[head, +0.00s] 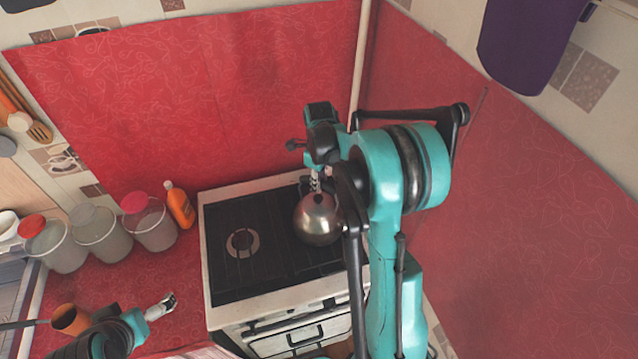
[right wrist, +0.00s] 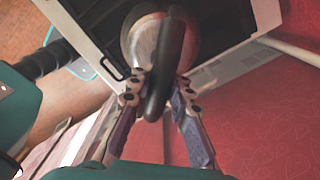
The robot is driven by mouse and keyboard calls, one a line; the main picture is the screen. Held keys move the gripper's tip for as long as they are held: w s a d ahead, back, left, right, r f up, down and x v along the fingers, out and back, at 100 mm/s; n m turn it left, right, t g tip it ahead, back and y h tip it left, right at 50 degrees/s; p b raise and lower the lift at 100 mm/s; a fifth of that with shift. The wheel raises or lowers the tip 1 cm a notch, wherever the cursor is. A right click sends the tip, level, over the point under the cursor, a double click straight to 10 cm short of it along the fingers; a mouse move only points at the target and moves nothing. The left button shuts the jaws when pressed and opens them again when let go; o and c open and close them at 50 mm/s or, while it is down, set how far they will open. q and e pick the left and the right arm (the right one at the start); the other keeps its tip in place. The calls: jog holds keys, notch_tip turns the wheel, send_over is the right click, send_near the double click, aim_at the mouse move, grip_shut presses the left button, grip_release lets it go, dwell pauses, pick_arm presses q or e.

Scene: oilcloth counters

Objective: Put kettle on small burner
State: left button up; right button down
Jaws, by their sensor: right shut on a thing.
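A shiny silver kettle (head: 317,220) is over the right part of the dark stove top (head: 265,272). I cannot tell whether it rests on the grate. My right gripper (head: 318,182) is above it, largely hidden by my arm in the head view. In the right wrist view its fingers are shut on the black kettle handle (right wrist: 168,70), with the kettle's round body beyond. A round burner (head: 242,243) shows uncovered on the left of the stove; other burners are hidden or unclear. My left gripper (head: 162,307) is low at the left, away from the kettle; its opening is too small to judge.
Several lidded canisters (head: 101,236) and an orange bottle (head: 180,206) stand on the red counter left of the stove. An orange mug (head: 72,320) is near my left arm. Red walls close off the back and right. The stove's left part is clear.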

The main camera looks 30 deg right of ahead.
jog(key=c, duration=1.4)
grip_release()
jog(key=shift+f, duration=0.15)
jog(key=shift+r, duration=0.55)
notch_tip(320, 180, up, 11)
jog(key=shift+f+p, duration=0.15)
jog(key=shift+p, duration=0.5)
jog(key=s+a+r+n+t, duration=0.35)
jog(key=s+a+n, duration=0.5)
jog(key=n, duration=0.35)
jog(key=s+a+f+n+t, duration=0.3)
jog(key=s+a+n, duration=0.4)
jog(key=n, duration=1)
jog(key=s, duration=0.3)
jog(key=shift+f+n+t, duration=0.2)
jog(key=shift+n+t, duration=0.1)
jog(key=shift+t, duration=0.05)
